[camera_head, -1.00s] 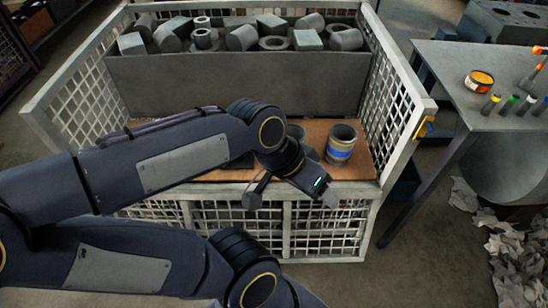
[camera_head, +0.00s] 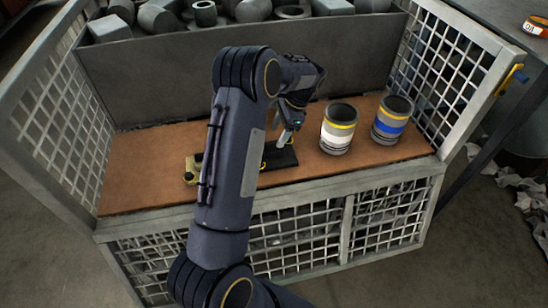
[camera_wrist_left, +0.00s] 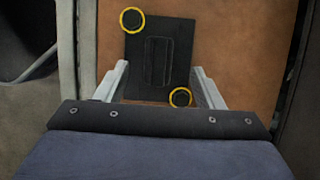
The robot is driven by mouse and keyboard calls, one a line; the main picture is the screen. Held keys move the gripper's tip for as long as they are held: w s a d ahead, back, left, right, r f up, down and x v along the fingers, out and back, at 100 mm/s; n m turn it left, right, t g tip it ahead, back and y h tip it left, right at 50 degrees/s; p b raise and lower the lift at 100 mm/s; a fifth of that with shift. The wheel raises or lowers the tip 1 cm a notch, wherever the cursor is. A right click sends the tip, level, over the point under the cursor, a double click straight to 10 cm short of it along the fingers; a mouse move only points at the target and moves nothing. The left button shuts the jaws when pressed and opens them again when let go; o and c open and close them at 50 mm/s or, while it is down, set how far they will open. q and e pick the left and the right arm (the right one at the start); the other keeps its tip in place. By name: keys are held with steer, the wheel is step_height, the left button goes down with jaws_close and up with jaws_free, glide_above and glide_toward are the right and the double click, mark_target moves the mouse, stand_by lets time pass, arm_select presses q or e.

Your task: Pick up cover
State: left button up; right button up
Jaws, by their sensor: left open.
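The cover appears to be the flat black plate (camera_head: 283,157) lying on the brown board inside the mesh crate, partly hidden behind my left arm. The left wrist view shows this black plate (camera_wrist_left: 180,35) with a raised bar in its middle and yellow rings at two opposite corners. My left gripper (camera_head: 287,132) is over the plate, pointing down. In the left wrist view its fingers (camera_wrist_left: 160,72) are spread, one towards each side of the plate's near part, with nothing held. Whether they touch the plate I cannot tell. My right gripper is not in view.
Two cylinder liners stand right of the plate, one with a white band (camera_head: 338,135) and one with a blue band (camera_head: 391,128). A yellowish part (camera_head: 192,168) lies left of my arm. A grey bin wall (camera_head: 150,85) rises behind, and mesh walls (camera_head: 455,75) enclose the sides.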

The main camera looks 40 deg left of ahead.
mark_target(274, 142)
arm_select(q)
steer(key=shift+x, duration=1)
steer(key=b+x, duration=0.1)
steer(key=x, duration=0.3)
steer(key=shift+s+f+b, duration=0.1)
steer(key=shift+f+b, duration=0.25)
steer(key=shift+f, duration=0.1)
steer(key=c, duration=1.1)
steer(key=shift+r, duration=0.1)
steer(key=shift+c, duration=0.9)
steer(key=shift+r, duration=0.1)
